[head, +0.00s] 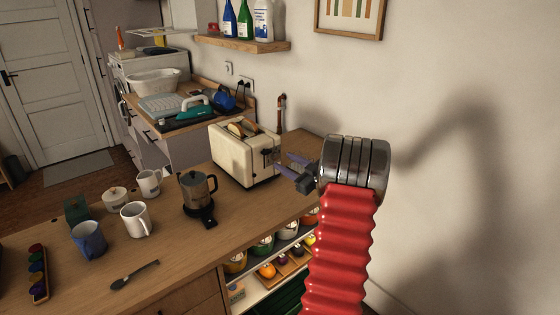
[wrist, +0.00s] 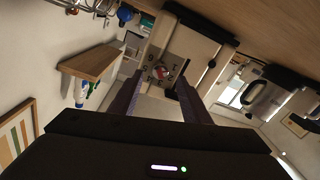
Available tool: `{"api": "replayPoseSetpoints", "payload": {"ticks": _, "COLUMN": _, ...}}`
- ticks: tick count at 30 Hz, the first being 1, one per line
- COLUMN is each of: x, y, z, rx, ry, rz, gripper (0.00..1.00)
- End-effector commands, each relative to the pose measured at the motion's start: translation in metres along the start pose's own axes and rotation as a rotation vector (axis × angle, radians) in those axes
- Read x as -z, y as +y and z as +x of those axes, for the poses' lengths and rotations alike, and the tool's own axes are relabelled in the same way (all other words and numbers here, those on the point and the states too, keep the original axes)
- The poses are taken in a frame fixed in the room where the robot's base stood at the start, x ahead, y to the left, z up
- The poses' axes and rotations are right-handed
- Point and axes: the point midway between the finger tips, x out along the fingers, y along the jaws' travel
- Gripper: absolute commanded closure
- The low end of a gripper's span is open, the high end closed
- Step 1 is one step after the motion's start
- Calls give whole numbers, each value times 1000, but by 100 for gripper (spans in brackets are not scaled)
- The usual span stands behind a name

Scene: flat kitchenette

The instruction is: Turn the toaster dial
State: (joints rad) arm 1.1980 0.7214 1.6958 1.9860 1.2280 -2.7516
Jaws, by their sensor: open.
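The cream toaster (head: 240,165) stands on the wooden counter near the wall, with bread slices (head: 240,128) in its top. Its end panel faces my gripper (head: 287,165), which is just to the right of it with the purple fingers apart and empty. In the wrist view the toaster (wrist: 198,45) lies ahead, tilted in the picture. Small controls (wrist: 160,72) on its end panel show between my fingers (wrist: 160,85), with a gap still visible. Which of these is the dial is too small to tell clearly. In the head view the panel is seen edge-on and partly hidden.
A coffee pot (head: 198,187) stands left of the toaster, with mugs (head: 136,219) and a spoon (head: 135,274) farther left. Open shelves with jars (head: 263,244) are below the counter. A bottle shelf (head: 243,44) is on the wall above. Bare counter lies in front of the toaster.

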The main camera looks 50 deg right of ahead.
Motion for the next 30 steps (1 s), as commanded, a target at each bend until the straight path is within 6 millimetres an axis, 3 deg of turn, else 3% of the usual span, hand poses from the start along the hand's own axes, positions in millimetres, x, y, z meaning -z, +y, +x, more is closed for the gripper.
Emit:
{"api": "replayPoseSetpoints", "payload": {"ticks": 8, "x": 0, "y": 0, "z": 32, "rx": 1, "ry": 0, "rz": 0, "gripper": 57}}
{"api": "replayPoseSetpoints", "payload": {"ticks": 19, "x": 0, "y": 0, "z": 36, "rx": 0, "ry": 0, "rz": 1, "gripper": 57}}
{"api": "replayPoseSetpoints", "payload": {"ticks": 30, "x": 0, "y": 0, "z": 36, "rx": 0, "ry": 0, "rz": 0, "gripper": 84}}
